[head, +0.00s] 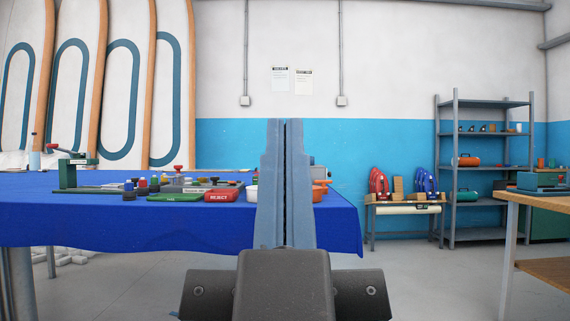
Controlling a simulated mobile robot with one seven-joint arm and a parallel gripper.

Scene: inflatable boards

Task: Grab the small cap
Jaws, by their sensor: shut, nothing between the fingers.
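My gripper (286,122) points straight ahead in the middle of the head view, its two long blue-grey fingers closed together with nothing between them. It hides part of the table behind it. A green tray (174,198) and a red tray (222,196) marked REJECT lie at the table's near side.
A green hand press (67,173) stands at the table's left. A white container (252,193) and an orange one (320,190) flank my fingers. A wooden bench (525,200) and grey shelves (487,103) stand at right. Floor between table and bench is open.

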